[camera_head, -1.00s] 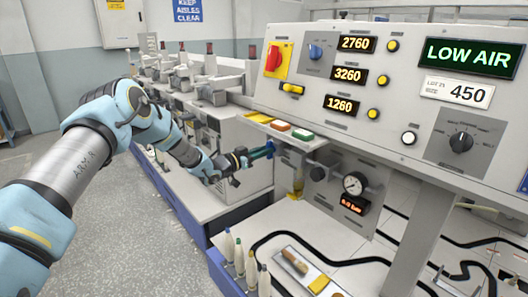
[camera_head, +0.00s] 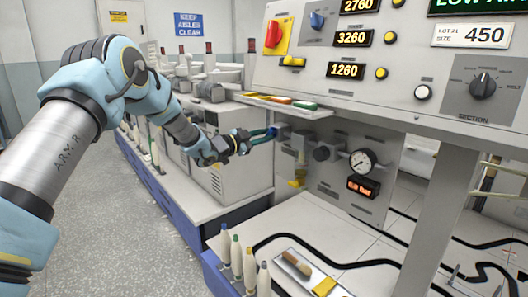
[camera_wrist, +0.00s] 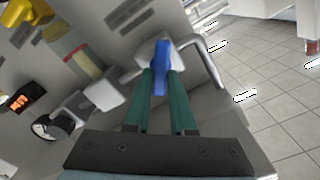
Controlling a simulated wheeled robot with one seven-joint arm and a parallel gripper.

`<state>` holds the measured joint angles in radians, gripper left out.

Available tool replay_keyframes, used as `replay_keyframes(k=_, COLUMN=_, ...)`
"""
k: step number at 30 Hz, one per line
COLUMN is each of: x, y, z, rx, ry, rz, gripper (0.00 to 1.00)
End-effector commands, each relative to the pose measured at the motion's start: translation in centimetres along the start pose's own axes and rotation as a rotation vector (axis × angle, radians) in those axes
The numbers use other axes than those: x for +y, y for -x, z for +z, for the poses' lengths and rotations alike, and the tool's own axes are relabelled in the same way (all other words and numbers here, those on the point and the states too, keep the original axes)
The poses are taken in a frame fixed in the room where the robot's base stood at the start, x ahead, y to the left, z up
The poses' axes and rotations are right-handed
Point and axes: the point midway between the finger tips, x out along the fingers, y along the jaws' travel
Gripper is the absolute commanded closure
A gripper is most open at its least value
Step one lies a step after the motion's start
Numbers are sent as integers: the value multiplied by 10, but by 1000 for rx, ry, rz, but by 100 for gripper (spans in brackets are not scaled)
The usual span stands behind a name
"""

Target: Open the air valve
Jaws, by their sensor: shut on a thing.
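The air valve has a blue handle (camera_wrist: 160,66), which stands between the green fingertips of my gripper (camera_wrist: 160,85) in the wrist view. My gripper (camera_head: 265,134) is shut on this handle. In the head view the blue handle (camera_head: 283,131) shows only partly, just beyond the fingertips, under the edge of the console. A round pressure gauge (camera_head: 362,161) sits on the panel right of the valve. A small display with orange-red text (camera_head: 363,186) is below it. The top-right screen (camera_head: 470,6) is cut off and reads "LOW AIR".
The sloped console (camera_head: 400,75) with knobs and number displays hangs above the valve. A yellow part (camera_head: 298,179) is below it. Several bobbins (camera_head: 237,258) stand at the bench front, beside a tray (camera_head: 310,277). Black hoses cross the benchtop.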

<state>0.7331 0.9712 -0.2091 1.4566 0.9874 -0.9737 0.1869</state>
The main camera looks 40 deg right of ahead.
Motion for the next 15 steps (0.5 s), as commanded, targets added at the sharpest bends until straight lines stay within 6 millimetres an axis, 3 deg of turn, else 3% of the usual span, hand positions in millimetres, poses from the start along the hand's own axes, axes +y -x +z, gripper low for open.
replay_keyframes(k=1, x=6, y=0, z=7, rx=2, ry=-48, rz=0, gripper=100)
replay_keyframes(k=15, x=9, y=0, z=8, rx=1, ry=-494, rz=0, gripper=100)
